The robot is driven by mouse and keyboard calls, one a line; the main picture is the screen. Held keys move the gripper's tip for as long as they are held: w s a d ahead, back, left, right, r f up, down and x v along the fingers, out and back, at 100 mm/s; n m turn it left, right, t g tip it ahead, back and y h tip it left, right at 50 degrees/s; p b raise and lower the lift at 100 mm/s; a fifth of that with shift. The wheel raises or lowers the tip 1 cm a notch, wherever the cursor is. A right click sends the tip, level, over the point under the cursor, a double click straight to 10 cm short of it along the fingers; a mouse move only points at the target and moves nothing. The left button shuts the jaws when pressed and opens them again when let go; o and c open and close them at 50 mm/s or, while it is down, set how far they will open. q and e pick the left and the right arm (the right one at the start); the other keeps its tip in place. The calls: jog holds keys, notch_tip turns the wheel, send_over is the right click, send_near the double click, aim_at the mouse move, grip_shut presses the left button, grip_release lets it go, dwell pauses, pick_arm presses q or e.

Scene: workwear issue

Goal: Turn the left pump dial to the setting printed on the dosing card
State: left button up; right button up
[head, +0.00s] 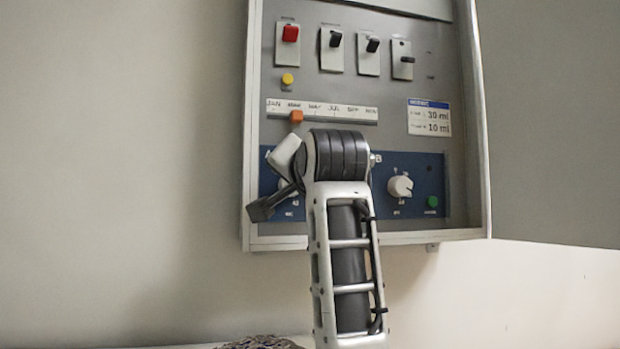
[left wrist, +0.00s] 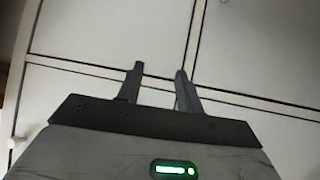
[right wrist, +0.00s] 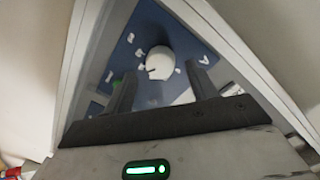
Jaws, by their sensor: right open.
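The dosing card (head: 429,117) is on the cabinet's right side, with a blue header, "30 ml" above "10 ml"; its small row labels are hard to read. The left pump dial's place on the blue strip is mostly covered by my right arm in the head view. My right gripper (head: 262,206) is there, seen side-on. In the right wrist view, my right gripper (right wrist: 158,70) is open, with a white round dial (right wrist: 160,62) ahead between its fingertips, not gripped. My left gripper (left wrist: 159,69) is open and empty, facing pale panels.
The right pump dial (head: 400,187) has a green button (head: 432,201) beside it. Above are a red switch (head: 290,33), dark toggles (head: 335,38), a yellow button (head: 287,79) and an orange slider (head: 296,116) on a month scale. The cabinet door (head: 550,120) stands open at right.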

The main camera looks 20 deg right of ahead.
jog(key=s+b, duration=0.4)
jog(key=s, duration=1)
jog(key=shift+s+r, duration=0.15)
jog(key=shift+r, duration=0.3)
jog(key=shift+a, duration=0.15)
jog(key=shift+f, duration=0.1)
